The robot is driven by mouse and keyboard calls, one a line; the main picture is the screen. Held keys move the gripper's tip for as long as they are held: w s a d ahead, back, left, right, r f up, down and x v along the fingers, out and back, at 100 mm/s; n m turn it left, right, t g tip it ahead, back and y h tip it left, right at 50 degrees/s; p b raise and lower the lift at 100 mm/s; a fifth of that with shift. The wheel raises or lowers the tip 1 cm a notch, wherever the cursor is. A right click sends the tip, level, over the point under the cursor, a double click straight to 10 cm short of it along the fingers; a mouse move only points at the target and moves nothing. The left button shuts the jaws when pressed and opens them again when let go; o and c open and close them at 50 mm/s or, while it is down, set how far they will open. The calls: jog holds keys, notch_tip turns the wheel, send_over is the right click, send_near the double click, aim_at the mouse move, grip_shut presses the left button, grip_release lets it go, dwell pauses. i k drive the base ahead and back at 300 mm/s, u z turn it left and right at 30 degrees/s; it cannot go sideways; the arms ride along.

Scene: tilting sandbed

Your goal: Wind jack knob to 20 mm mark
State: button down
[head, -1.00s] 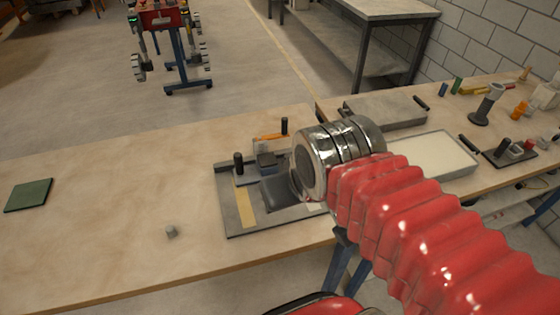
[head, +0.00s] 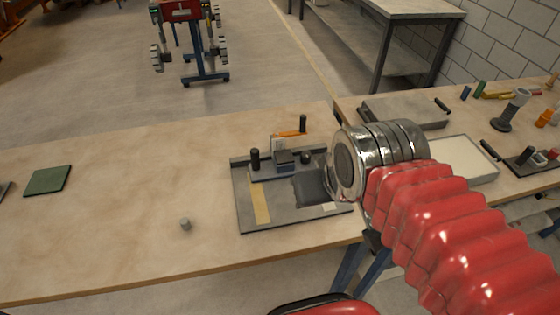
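A dark grey flat tray-like rig (head: 245,212) lies near the front edge of the wooden bench in the head view. It carries a pale yellow strip (head: 261,202), a dark patch (head: 309,190), a small blue-grey block (head: 285,160) and an upright black knob (head: 255,158). A second black upright knob (head: 303,123) stands at its back, by an orange piece (head: 288,134). I cannot tell which is the jack knob, and no 20 mm mark is readable. My red arm with its chrome collar covers the rig's right edge. My gripper's fingers do not show.
A grey slab (head: 402,112) and a pale shallow tray (head: 466,160) lie right of the rig, partly behind my arm. A small grey cylinder (head: 185,224) and a green square (head: 48,180) sit left. The bench between them is clear.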

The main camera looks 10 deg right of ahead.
aim_at(306, 159)
jog(key=k, duration=1.35)
jog(key=u, duration=0.5)
jog(key=i, duration=1.75)
jog(key=z, duration=0.4)
